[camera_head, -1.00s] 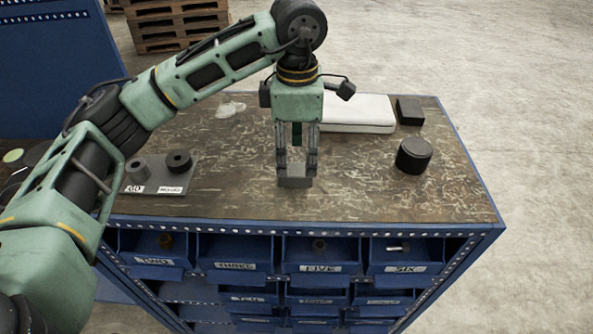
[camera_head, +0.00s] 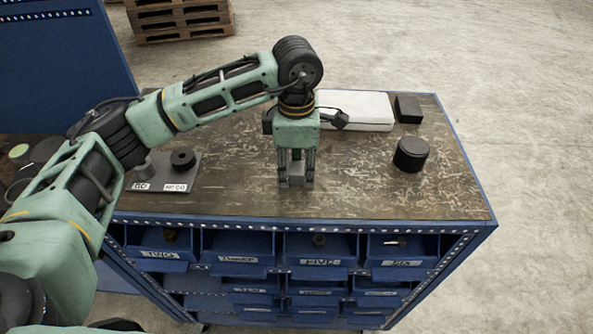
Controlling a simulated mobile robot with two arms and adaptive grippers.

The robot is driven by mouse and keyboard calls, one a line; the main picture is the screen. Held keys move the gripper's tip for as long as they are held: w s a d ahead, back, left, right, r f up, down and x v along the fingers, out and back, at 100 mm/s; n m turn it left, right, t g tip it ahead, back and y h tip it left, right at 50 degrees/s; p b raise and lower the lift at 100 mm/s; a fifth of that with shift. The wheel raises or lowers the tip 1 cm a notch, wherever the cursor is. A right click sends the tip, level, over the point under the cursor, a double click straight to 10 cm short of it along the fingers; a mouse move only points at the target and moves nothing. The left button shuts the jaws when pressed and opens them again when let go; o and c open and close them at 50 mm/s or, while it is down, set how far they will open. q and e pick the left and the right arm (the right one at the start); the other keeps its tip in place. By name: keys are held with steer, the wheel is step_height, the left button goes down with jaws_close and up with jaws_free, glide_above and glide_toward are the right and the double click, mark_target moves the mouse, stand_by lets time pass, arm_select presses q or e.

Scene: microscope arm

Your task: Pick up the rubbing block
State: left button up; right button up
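A small grey block (camera_head: 296,181), which I take to be the rubbing block, is on the worn table near its front middle. My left gripper (camera_head: 296,178) points straight down over it, with its dark fingertips at the block's sides. The fingers hide part of the block. I cannot tell whether they press on it or stand just apart from it. My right gripper is not in view.
A white flat case (camera_head: 354,110), a dark block (camera_head: 408,109) and a black round container (camera_head: 411,154) stand at the right. A labelled plate (camera_head: 188,177) with cylinders lies at left. Blue bins (camera_head: 321,249) sit below the table's front edge.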

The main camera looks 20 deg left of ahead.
mark_target(297, 166)
arm_select(q)
steer(key=c, duration=0.6)
steer(key=shift+r, duration=0.1)
steer(key=shift+c, duration=0.2)
steer(key=shift+w+r+b, duration=0.1)
steer(key=shift+r+b, duration=0.45)
step_height(297, 166, up, 3)
steer(key=shift+f+b, duration=0.15)
steer(key=shift+b, duration=0.7)
steer(key=s+d+r+b, duration=0.3)
steer(key=d+r, duration=0.4)
steer(key=d, duration=0.4)
steer(key=shift+s+d, duration=0.15)
steer(key=shift+s, duration=0.05)
steer(key=o, duration=0.8)
steer(key=c, duration=0.5)
steer(key=shift+w, duration=0.1)
